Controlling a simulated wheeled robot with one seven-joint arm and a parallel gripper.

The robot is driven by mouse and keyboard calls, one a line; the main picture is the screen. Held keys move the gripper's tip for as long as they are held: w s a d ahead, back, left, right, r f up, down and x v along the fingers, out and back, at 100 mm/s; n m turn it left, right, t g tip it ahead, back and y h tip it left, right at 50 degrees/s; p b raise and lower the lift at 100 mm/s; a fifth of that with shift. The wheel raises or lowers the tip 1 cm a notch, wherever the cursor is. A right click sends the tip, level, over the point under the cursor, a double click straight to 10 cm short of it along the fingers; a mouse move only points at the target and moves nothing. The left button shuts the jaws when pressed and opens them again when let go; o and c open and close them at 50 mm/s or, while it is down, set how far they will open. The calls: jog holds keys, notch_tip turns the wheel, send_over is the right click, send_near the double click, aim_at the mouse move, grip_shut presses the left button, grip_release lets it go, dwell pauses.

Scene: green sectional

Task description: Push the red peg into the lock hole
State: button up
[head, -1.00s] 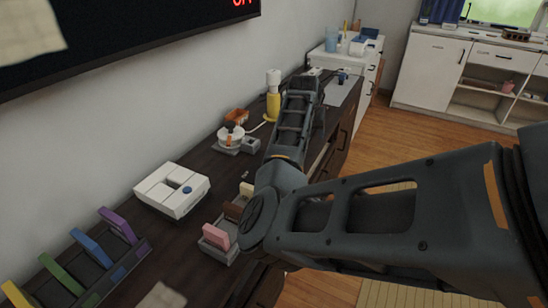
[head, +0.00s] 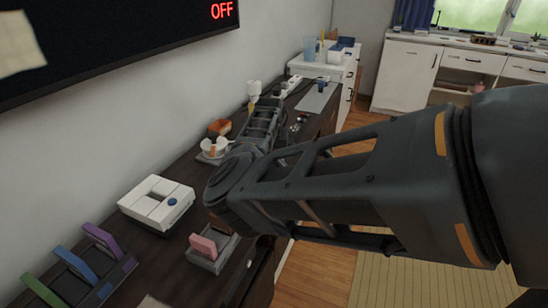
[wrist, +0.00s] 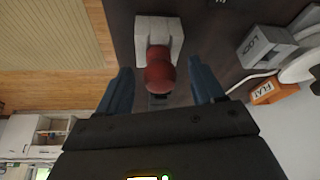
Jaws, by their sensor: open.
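In the wrist view the red peg (wrist: 160,72) shows a rounded end, between and slightly beyond my fingertips. Behind it is a pale grey block (wrist: 147,28), which the peg overlaps in the picture. The lock hole is not visible, and I cannot tell how deep the peg sits in the block. My gripper (wrist: 160,68) is open, with one dark blue finger on each side of the peg and a gap visible on both sides. In the head view my own arm covers most of the gripper area, and I cannot make out the peg clearly there.
An orange block marked FLAT (wrist: 268,92) and a grey box (wrist: 264,48) lie to the right in the wrist view. In the head view a white box (head: 135,208), a pink item (head: 203,246) and an orange tray (head: 219,127) stand on the dark counter along the wall.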

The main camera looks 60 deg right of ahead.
jog(key=shift+f, duration=0.1)
jog(key=c, duration=1.2)
